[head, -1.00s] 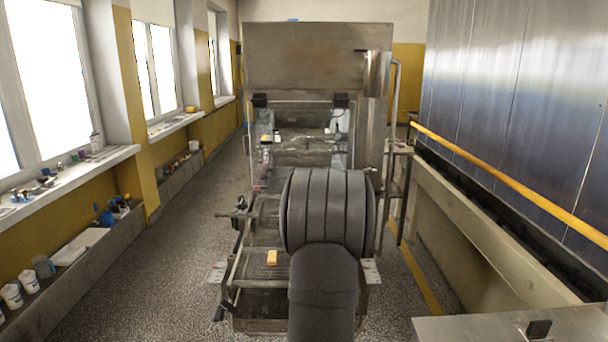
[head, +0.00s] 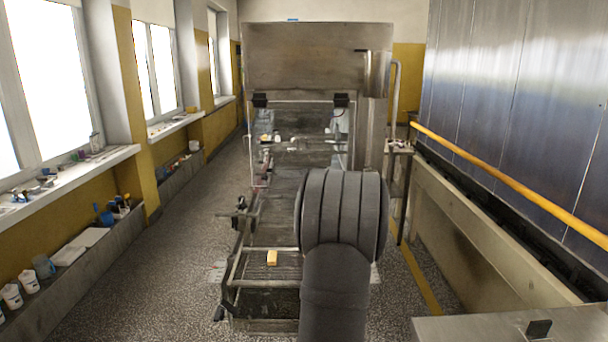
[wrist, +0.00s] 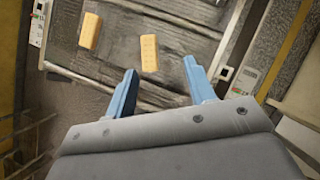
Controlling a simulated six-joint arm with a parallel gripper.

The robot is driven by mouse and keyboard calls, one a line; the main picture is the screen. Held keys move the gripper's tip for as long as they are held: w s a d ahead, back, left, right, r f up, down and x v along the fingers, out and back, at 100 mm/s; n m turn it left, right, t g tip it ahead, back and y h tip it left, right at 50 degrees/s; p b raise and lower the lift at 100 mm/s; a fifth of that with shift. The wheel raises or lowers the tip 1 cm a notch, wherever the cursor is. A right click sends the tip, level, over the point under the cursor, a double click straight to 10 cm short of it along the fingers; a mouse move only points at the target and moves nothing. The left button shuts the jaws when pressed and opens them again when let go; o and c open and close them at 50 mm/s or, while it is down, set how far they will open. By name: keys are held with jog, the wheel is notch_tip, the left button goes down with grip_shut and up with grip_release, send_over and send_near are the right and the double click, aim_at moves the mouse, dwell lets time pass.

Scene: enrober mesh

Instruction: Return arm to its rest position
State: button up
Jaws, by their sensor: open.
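My gripper (wrist: 160,90) is open in the wrist view, with its two blue fingers apart and nothing between the fingertips. In that view a yellow-tan block (wrist: 149,53) lies on the grey mesh surface just beyond the fingertips, and a second one (wrist: 90,31) lies farther left. In the head view my dark arm covers the lower middle of the enrober (head: 318,58), and my gripper is hidden behind it. A yellow block (head: 272,258) lies on the mesh at the machine's near end, left of my arm.
Windows and a sill (head: 70,180) with small items run along the left wall. A yellow rail (head: 510,185) and metal panels stand on the right. A metal table corner (head: 515,327) is at bottom right. The floor left of the machine is clear.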

jog(key=s+d+n+g+y, duration=0.2)
jog(key=s+d+n, duration=0.3)
jog(key=d, duration=0.4)
jog(key=shift+n, duration=0.4)
jog(key=shift+w+a+r+m+t+h, duration=0.1)
jog(key=shift+w+a+m+t+h, duration=0.35)
jog(key=shift+w+a+m, duration=1.15)
jog(key=shift+w+a+f+m+t+h, duration=0.1)
jog(key=shift+w+a+m+t+h, duration=0.55)
jog(key=shift+a, duration=1.75)
jog(key=shift+w+a+r+m+t+h, duration=0.15)
jog(key=shift+w+a+m, duration=0.7)
jog(key=shift+a+m, duration=0.9)
jog(key=shift+a+n, duration=0.25)
jog(key=shift+n, duration=0.05)
jog(key=shift+d, duration=0.1)
